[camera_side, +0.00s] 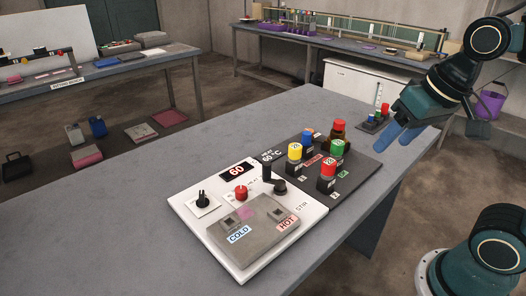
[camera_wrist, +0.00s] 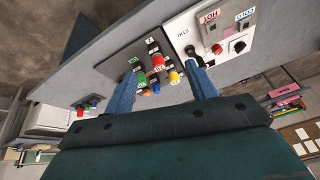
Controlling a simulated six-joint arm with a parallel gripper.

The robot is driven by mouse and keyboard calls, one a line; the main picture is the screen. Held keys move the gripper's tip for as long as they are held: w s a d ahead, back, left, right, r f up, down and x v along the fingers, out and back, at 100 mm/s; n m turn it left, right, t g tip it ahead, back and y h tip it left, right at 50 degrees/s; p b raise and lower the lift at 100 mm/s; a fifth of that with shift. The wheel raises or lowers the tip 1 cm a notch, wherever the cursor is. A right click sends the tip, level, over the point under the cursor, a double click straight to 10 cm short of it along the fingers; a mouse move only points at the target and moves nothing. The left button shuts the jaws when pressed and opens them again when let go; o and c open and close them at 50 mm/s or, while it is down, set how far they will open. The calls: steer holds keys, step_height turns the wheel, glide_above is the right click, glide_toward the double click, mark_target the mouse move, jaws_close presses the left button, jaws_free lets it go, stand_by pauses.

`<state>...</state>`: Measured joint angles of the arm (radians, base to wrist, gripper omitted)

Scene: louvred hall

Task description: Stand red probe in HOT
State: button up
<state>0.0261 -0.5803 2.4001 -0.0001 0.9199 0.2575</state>
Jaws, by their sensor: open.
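A small red upright piece (camera_side: 241,193), which may be the red probe, stands on the white panel (camera_side: 184,207); it also shows in the wrist view (camera_wrist: 217,48). The grey block (camera_side: 257,232) at the panel's front has a square well by the COLD label (camera_side: 240,234) and another by the HOT label (camera_side: 287,222). Nothing visibly stands in the HOT well (camera_side: 277,213). My gripper (camera_side: 400,136) is open and empty, above the table's right side, well away from the panel. Its two blue fingers are apart in the wrist view (camera_wrist: 162,68).
A dark rack (camera_side: 352,171) with several coloured-cap vials and a brown bottle (camera_side: 338,130) lies between my gripper and the panel. A black post (camera_side: 266,172) and black knob (camera_side: 279,187) stand on the panel. A small rack (camera_side: 372,123) is behind my fingers. The table's left is clear.

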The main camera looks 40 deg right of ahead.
steer(key=w+d+f+m+g, duration=0.2)
steer(key=w+m, duration=0.6)
steer(key=w, duration=0.1)
steer(key=m+g, duration=0.2)
steer(key=m, duration=0.4)
glide_toward(329, 161)
steer(key=shift+s+f, duration=0.2)
steer(key=shift+w+d+f+m+g, duration=0.1)
steer(key=shift+w+f+m+g, duration=0.2)
steer(key=shift+w+f+m, duration=0.1)
steer(key=shift+f, duration=0.1)
steer(key=shift+f, duration=4.9)
steer(key=shift+c, duration=0.3)
jaws_close()
